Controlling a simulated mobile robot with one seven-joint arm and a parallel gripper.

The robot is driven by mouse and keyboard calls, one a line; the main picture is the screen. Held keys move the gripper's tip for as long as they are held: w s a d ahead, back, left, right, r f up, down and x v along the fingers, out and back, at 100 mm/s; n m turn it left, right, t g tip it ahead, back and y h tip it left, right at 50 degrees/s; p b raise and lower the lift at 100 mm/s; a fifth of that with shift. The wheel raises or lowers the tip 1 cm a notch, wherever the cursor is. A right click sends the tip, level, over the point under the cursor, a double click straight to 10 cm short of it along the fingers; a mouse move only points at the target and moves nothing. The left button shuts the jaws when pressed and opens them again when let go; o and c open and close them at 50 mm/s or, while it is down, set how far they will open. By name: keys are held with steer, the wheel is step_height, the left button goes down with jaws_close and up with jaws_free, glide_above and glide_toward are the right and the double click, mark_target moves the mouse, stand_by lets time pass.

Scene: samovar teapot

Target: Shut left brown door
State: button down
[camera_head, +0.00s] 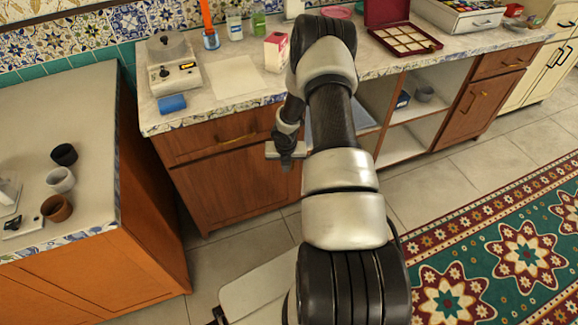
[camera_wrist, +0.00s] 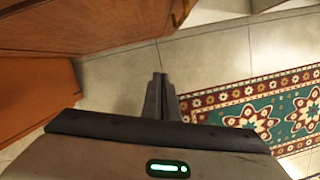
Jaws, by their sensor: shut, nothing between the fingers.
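The left brown door (camera_head: 235,186) is a plain wooden panel under the counter's left drawer in the head view. It looks about flush with the cabinet front, but my arm covers the area by its right edge, so I cannot tell whether a small gap is there. My gripper (camera_head: 287,163) is in front of the door's right part, fingers pointing down, shut and empty. In the wrist view, my gripper (camera_wrist: 158,82) shows its two fingers together above the floor. Brown wood (camera_wrist: 100,25) fills the upper left there; contact is not clear.
A brown drawer (camera_head: 220,138) with a handle is above the door. Open shelves (camera_head: 405,140) and a right brown door (camera_head: 480,105) are farther right. An orange-brown cabinet (camera_head: 90,270) stands at left. Tiled floor (camera_head: 240,255) and a patterned rug (camera_head: 480,250) lie in front.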

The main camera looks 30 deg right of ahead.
steer(key=d+p+v, duration=0.1)
steer(key=p+v, duration=0.1)
steer(key=v, duration=0.8)
steer(key=shift+s, duration=0.4)
steer(key=shift+a+r, duration=0.1)
steer(key=s+a+r+m+h+p, duration=0.15)
steer(key=r+m, duration=0.35)
steer(key=r, duration=0.6)
steer(key=s+a+r+m+t+p, duration=0.15)
steer(key=r+m, duration=0.25)
steer(key=r, duration=0.7)
steer(key=s+a+r+m+h+p, duration=0.1)
steer(key=r+m+p, duration=0.3)
steer(key=r, duration=0.8)
steer(key=s+a+r+m+t+y+p, duration=0.1)
steer(key=s+a+r+m+y+p, duration=0.1)
steer(key=s+a+r+m, duration=0.6)
steer(key=s+a+r+m+y+p, duration=0.2)
steer(key=s+a+r+m, duration=0.5)
steer(key=s, duration=0.5)
step_height(320, 180, up, 3)
steer(key=shift+a+r+m+t, duration=0.15)
steer(key=shift+a+m+t, duration=0.25)
steer(key=shift+m, duration=0.8)
